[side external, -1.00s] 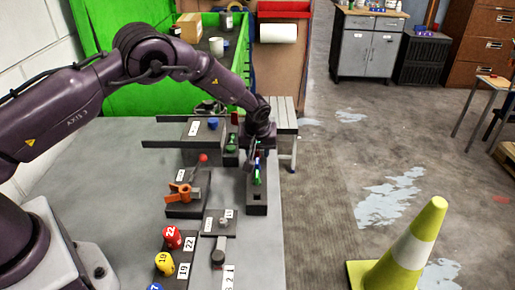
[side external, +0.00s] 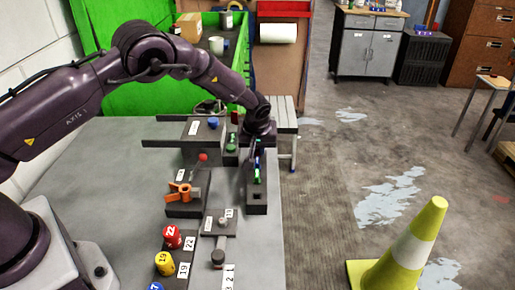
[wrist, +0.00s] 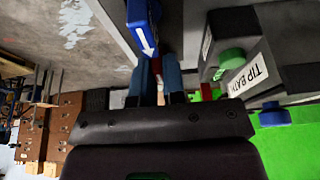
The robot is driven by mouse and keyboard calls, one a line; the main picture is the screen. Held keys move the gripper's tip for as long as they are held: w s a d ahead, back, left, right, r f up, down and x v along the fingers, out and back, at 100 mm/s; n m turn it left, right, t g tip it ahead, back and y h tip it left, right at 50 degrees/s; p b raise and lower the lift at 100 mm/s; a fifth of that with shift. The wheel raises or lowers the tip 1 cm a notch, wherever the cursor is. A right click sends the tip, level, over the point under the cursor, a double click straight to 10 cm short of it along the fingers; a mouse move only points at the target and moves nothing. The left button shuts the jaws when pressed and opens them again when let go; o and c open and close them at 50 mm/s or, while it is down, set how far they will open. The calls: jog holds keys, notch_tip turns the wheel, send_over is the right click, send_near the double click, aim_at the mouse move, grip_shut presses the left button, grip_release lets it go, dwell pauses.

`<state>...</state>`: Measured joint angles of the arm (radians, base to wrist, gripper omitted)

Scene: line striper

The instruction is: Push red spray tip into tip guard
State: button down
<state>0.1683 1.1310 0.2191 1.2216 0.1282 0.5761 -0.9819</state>
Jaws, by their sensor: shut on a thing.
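In the side view my gripper (side external: 258,151) is at the dark slotted block (side external: 257,208) near the table's right edge; the red tip is hard to make out there. A blue piece with a white arrow (wrist: 144,28) is just beyond the fingertips in the wrist view. The orange winged piece (side external: 184,192), likely the tip guard, sits on a dark base to the left, apart from my gripper.
The tip bath block (wrist: 275,68) is close on the right in the wrist view, with green and blue knobs. A red-knobbed lever (side external: 203,158) rises behind the orange piece. Numbered red (side external: 172,237) and yellow (side external: 165,263) pieces stand in front.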

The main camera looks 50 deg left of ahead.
jog(key=shift+r, duration=0.5)
jog(key=shift+r, duration=2.45)
jog(key=shift+d, duration=0.1)
jog(key=v, duration=0.4)
jog(key=shift+w, duration=0.25)
jog(key=s+r+n, duration=0.2)
jog(key=s, duration=0.2)
jog(key=n+g, duration=0.6)
jog(key=n, duration=1)
send_over(181, 188)
jog(key=d, duration=0.1)
jog(key=shift+w+f, duration=0.25)
jog(key=shift+f, duration=1)
jog(key=shift+w+f, duration=0.2)
jog(key=shift+f, duration=1.05)
jog(key=shift+f, duration=2.05)
